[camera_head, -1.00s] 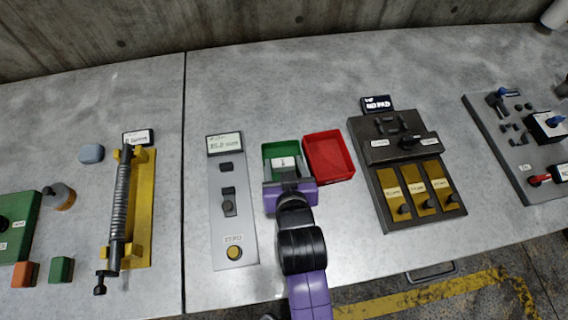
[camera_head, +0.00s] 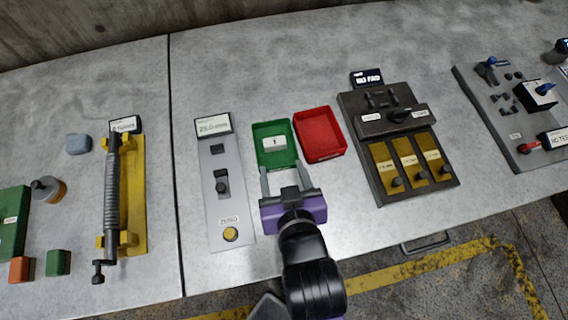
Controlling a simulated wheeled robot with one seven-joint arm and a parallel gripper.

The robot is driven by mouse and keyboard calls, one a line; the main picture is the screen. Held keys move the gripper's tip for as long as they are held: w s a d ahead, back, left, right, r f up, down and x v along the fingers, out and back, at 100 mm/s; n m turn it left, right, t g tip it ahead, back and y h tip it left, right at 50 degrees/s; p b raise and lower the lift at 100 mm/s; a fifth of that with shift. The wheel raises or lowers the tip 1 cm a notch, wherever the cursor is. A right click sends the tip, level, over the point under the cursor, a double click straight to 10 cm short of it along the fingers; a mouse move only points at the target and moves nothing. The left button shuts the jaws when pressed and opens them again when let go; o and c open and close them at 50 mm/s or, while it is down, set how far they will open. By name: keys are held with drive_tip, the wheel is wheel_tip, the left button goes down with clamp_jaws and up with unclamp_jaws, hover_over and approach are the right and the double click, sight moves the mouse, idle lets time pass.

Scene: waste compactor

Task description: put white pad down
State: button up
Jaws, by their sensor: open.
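The white pad (camera_head: 275,143) lies in the green tray (camera_head: 287,161), toward its middle, with a small dark mark on its top. My gripper (camera_head: 292,181) is open and empty. Its two grey fingers point toward the green tray from its near side, apart from the pad. The red tray (camera_head: 341,151) stands directly to the right of the green one and looks empty.
A grey gauge panel (camera_head: 217,178) with a display stands left of the green tray. A dark panel (camera_head: 373,160) with yellow slots stands right of the red tray. A yellow fixture with a ribbed cylinder (camera_head: 112,190) is farther left. The table between the trays and the back wall is clear.

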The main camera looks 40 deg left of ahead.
drive_tip(key=shift+s+d+r, duration=0.3)
drive_tip(key=shift+s+d, duration=0.05)
drive_tip(key=shift+d, duration=0.05)
drive_tip(key=d+f, duration=0.1)
drive_tip(key=d, duration=0.3)
drive_tip(key=d+f+m+t+h, duration=0.1)
drive_tip(key=d, duration=0.3)
drive_tip(key=d+m+t, duration=0.1)
drive_tip(key=d, duration=0.3)
drive_tip(key=shift+s+d+f+h, duration=0.1)
drive_tip(key=shift+d+f+h, duration=0.2)
drive_tip(key=shift+f, duration=0.1)
drive_tip(key=d, duration=0.2)
drive_tip(key=s+d+m+t+h, duration=0.1)
drive_tip(key=d, duration=0.2)
drive_tip(key=s+d+m, duration=0.1)
drive_tip(key=d, duration=0.1)
drive_tip(key=shift+s+d+h, duration=0.2)
drive_tip(key=shift+d+h, duration=0.05)
drive_tip(key=shift+h, duration=0.05)
drive_tip(key=s+d+r+m+t+h, duration=0.1)
drive_tip(key=s+d+r+m+h, duration=0.1)
drive_tip(key=s+d, duration=0.4)
drive_tip(key=s+d+r+m+t+h, duration=0.2)
drive_tip(key=s+d+r, duration=0.3)
drive_tip(key=d, duration=0.3)
drive_tip(key=shift+s+r+m+h, duration=0.3)
drive_tip(key=shift+s+m+h, duration=0.4)
drive_tip(key=shift+s+h, duration=0.15)
